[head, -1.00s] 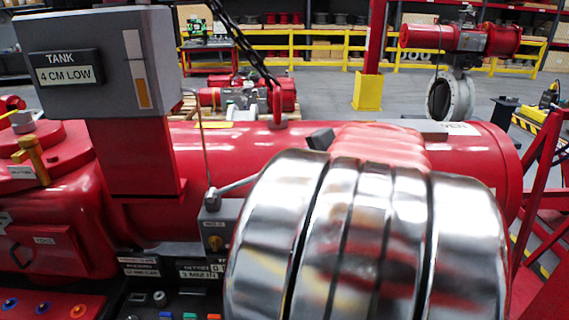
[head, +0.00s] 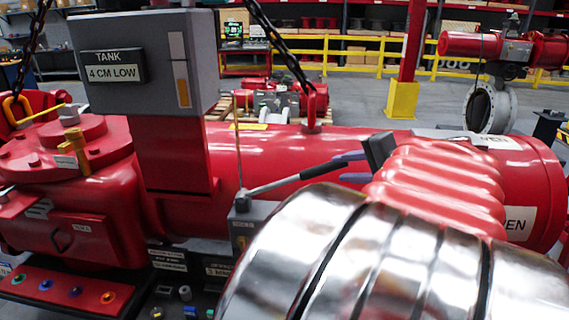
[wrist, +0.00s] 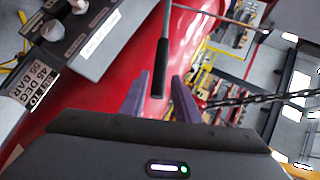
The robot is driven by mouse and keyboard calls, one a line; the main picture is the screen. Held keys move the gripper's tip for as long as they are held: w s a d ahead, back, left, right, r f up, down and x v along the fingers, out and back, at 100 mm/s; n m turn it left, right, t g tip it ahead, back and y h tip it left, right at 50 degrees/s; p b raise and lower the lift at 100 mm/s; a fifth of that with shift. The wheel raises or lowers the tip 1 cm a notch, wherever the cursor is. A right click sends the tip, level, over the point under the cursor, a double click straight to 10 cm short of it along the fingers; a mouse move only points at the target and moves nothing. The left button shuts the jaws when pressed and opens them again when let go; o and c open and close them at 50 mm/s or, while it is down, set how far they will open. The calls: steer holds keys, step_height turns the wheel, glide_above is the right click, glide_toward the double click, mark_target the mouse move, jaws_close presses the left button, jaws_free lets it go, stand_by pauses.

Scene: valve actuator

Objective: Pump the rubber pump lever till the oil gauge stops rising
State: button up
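The pump lever rises from a small grey block (head: 241,222) in the head view. Its metal rod ends in a dark rubber grip (head: 322,168) slanting up to the right. My gripper (head: 341,167) has purple fingers at the grip's end. In the wrist view the black grip (wrist: 161,78) reaches between the fingertips of my gripper (wrist: 162,82), with a gap on each side, so it is open. The oil gauge (head: 180,70) is a vertical strip on the grey tank box (head: 205,50), orange below and white above. A label there reads "4 CM LOW".
The red actuator cylinder (head: 280,148) lies behind the lever. A chain (head: 283,48) hangs to a lifting eye (head: 311,105) on it. A labelled grey panel (wrist: 85,40) is at upper left in the wrist view. My arm hides the lower right of the head view.

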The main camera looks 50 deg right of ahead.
steer(key=v, duration=0.7)
stand_by(0.5)
